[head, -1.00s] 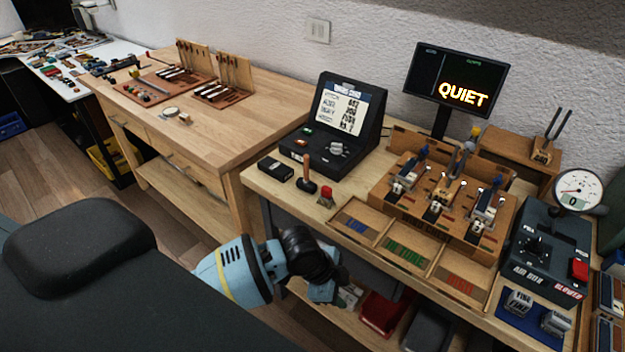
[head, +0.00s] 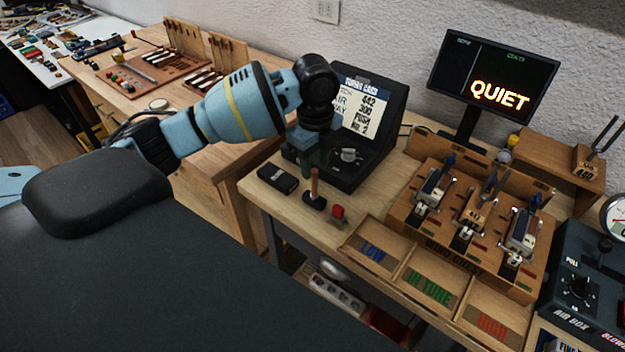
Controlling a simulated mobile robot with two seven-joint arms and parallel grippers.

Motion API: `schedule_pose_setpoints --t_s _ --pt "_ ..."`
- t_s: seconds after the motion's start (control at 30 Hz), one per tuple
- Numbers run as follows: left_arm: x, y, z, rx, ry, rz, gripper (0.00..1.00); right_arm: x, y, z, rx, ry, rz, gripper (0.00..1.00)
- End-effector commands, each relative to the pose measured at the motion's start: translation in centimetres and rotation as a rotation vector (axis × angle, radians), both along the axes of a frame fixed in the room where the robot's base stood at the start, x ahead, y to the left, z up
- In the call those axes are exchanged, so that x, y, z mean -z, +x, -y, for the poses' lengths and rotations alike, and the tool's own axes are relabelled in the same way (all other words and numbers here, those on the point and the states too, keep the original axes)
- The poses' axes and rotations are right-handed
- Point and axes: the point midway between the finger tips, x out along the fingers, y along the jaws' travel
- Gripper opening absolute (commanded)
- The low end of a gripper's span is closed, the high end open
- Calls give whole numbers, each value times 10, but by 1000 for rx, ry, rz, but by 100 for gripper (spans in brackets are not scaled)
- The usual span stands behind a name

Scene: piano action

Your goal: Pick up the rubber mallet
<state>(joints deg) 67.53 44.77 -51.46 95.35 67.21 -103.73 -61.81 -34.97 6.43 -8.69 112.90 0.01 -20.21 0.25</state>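The rubber mallet (head: 315,203) stands on its dark head near the front edge of the light wooden bench, its brown handle pointing up. My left gripper (head: 308,160) hangs just above and slightly left of the handle top, in front of the black tuning display box. Its fingers are small and dark against the box, so their opening is unclear. I cannot tell whether they touch the handle; the mallet still stands on the bench. My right gripper is not in view.
A small black box (head: 278,179) lies left of the mallet and a red button (head: 338,212) right of it. The display box (head: 369,135) stands behind. Trays marked low, in tune and high (head: 427,285) and a wooden key rack (head: 420,238) are to the right.

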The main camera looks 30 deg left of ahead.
Motion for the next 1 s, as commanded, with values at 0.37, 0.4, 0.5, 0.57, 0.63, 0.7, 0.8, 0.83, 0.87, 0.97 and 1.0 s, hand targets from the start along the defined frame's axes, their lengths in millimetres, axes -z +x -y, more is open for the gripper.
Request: schedule_pose_setpoints --t_s 0.37,0.4,0.5,0.57,0.63,0.7,0.8,0.83,0.87,0.97,1.0 --pt "-3 0 -4 5 5 -6 40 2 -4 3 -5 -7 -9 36" --pt "-1 0 -3 5 5 -6 40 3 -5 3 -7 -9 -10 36" --pt "9 0 -3 5 6 -8 40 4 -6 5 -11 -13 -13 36" --pt "15 0 -3 4 6 -7 40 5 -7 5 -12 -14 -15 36" --pt "21 0 -3 5 5 -6 40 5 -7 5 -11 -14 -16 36" --pt "22 0 -3 5 6 -5 40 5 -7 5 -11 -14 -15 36" --pt "24 0 -3 5 6 -5 40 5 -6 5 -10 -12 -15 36" --pt "26 -1 -3 5 5 -6 40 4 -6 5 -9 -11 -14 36" --pt "29 -1 -2 5 5 -6 40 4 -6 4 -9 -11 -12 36" --pt "42 -3 0 5 6 -6 40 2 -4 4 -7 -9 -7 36" --pt "48 -4 0 5 6 -6 40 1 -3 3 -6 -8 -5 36"
